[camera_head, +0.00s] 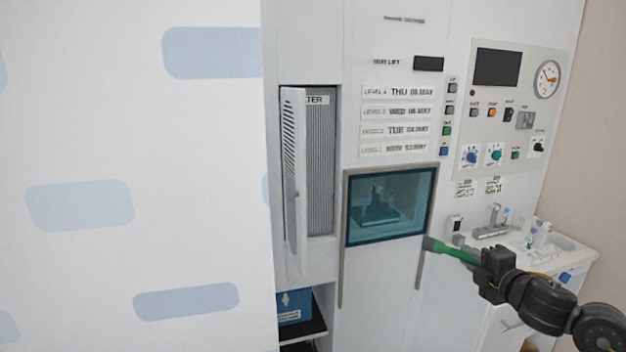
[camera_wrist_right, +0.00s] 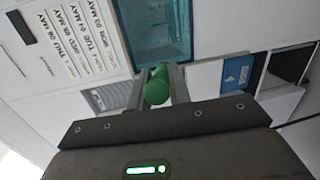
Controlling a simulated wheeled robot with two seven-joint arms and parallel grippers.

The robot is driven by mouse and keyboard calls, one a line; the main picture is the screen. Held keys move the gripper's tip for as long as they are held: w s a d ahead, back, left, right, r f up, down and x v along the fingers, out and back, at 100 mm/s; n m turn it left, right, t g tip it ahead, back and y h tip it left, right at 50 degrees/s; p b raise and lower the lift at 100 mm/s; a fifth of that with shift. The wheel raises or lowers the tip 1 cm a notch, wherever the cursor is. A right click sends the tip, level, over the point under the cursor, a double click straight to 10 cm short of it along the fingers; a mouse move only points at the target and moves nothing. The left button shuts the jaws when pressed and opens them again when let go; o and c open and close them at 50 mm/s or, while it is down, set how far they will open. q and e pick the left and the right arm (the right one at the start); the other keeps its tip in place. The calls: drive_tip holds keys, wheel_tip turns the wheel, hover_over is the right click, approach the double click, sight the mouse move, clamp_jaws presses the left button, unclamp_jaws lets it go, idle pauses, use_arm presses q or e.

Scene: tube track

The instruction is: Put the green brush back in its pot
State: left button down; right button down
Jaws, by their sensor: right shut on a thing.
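The green brush (camera_head: 455,251) is held by my right gripper (camera_head: 487,267) in the head view, in front of the wall of cabinets and left of the sink. It lies nearly level, with its grey end (camera_head: 429,243) pointing left. In the right wrist view the rounded green end of the brush (camera_wrist_right: 156,92) sits between the two fingers of my right gripper (camera_wrist_right: 158,85), which are shut on it. I cannot make out the brush's pot in either view. My left gripper is not in view.
A sink counter (camera_head: 575,262) with a tap and small bottles stands behind my right arm. A dark glass window (camera_head: 412,220) is left of the brush. A narrow louvred door (camera_head: 293,165) stands open. A blue box (camera_head: 293,305) sits on a low shelf.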

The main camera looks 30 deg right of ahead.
drive_tip(key=s+d+p, duration=0.1)
drive_tip(key=s+d, duration=0.2)
drive_tip(key=d, duration=0.7)
drive_tip(key=s+d+p, duration=0.1)
drive_tip(key=s+d, duration=0.2)
drive_tip(key=d, duration=0.8)
drive_tip(key=shift+s+p, duration=0.3)
drive_tip(key=shift+r, duration=0.1)
